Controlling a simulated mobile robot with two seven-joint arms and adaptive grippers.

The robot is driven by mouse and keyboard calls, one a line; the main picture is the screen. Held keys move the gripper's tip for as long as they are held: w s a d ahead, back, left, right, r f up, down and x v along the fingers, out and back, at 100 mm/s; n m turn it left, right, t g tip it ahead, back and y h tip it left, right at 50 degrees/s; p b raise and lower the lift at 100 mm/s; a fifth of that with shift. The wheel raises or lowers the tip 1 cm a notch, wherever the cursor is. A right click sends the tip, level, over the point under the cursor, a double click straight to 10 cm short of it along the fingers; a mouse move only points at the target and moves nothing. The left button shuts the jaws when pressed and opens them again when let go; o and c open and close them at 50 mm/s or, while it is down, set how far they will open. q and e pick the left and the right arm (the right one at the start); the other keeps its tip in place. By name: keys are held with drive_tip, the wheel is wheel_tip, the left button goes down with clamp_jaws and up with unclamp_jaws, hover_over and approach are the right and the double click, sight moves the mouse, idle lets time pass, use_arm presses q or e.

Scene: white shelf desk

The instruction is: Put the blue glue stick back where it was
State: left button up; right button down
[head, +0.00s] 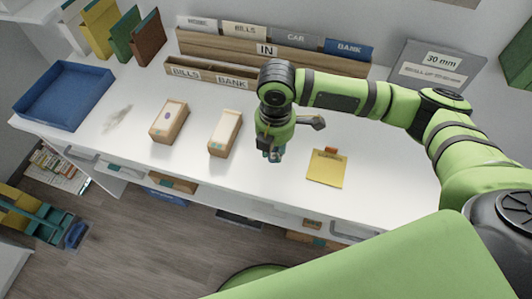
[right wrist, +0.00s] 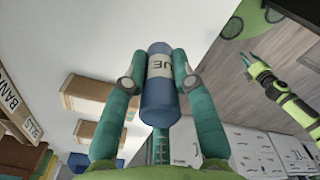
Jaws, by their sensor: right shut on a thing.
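The blue glue stick (right wrist: 158,100) has a white label band with dark letters, partly readable as "UE". My right gripper (right wrist: 158,70) is shut on it, one teal finger on each side. In the head view my right gripper (head: 272,152) points down over the white desk, between the right cardboard box and the yellow note; the stick is mostly hidden there. I cannot tell whether the stick touches the desk. My left gripper (right wrist: 249,62) shows small at the upper right of the right wrist view, over the floor; its jaw state is unclear.
Two small cardboard boxes, left (head: 169,122) and right (head: 225,133), stand on the desk (head: 290,205). A yellow note (head: 327,169) lies right of my gripper. A wooden file holder (head: 215,47) stands behind. A blue tray (head: 66,95) sits far left.

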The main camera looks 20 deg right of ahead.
drive_tip(key=shift+w+a+f, duration=0.65)
drive_tip(key=shift+w+f, duration=0.15)
drive_tip(key=shift+w, duration=0.2)
drive_tip(key=shift+f+p, duration=0.4)
drive_tip(key=shift+f, duration=1.55)
drive_tip(key=shift+f, duration=0.1)
drive_tip(key=c, duration=1)
unclamp_jaws()
wheel_tip(320, 180, up, 12)
drive_tip(key=b, duration=0.1)
drive_tip(key=shift+r, duration=0.2)
